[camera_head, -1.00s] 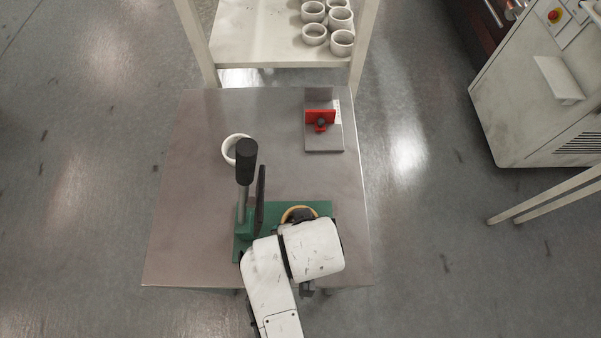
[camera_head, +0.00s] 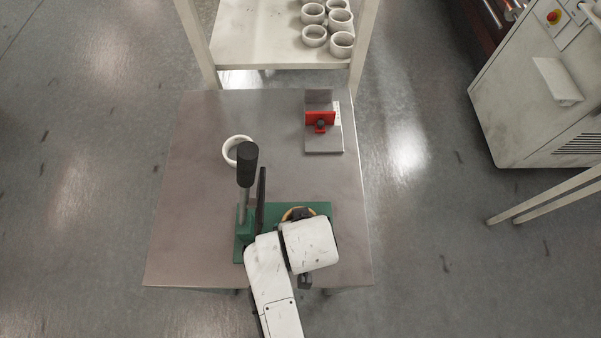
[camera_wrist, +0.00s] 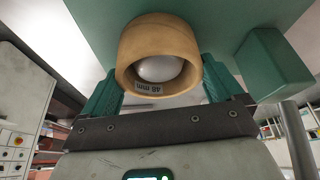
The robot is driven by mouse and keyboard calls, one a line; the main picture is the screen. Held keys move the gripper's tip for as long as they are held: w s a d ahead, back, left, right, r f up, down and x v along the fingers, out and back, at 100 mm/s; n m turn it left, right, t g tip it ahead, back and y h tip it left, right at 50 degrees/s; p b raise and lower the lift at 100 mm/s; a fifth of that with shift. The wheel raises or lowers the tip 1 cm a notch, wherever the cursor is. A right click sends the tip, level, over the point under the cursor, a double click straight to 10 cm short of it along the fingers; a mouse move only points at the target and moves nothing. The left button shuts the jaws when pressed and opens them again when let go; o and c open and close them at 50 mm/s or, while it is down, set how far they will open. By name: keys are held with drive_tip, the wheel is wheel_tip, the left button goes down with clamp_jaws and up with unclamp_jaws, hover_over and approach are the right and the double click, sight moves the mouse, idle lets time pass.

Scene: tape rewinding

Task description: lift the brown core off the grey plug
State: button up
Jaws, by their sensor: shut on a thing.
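In the head view only a tan edge of the core (camera_head: 287,213) shows past my white wrist, over the green rewinder base (camera_head: 322,208).
The rewinder's upright lever with a black grip (camera_head: 247,165) stands left of my wrist. A white ring (camera_head: 230,148) and a grey plate with a red block (camera_head: 321,119) lie farther back on the metal table (camera_head: 195,220). The table's middle is clear.

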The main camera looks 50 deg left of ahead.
drive_tip(key=shift+r, duration=0.15)
drive_tip(key=shift+r, duration=0.6)
wheel_tip(320, 180, up, 5)
drive_tip(key=shift+r+b, duration=0.1)
drive_tip(key=shift+b, duration=0.45)
drive_tip(key=s+d+b, duration=0.1)
drive_tip(key=s+d, duration=0.3)
drive_tip(key=d, duration=0.3)
drive_tip(key=s+d+b, duration=0.2)
drive_tip(key=s+d, duration=0.3)
drive_tip(key=d, duration=0.3)
drive_tip(key=shift+d+r, duration=0.15)
drive_tip(key=shift+d, duration=0.1)
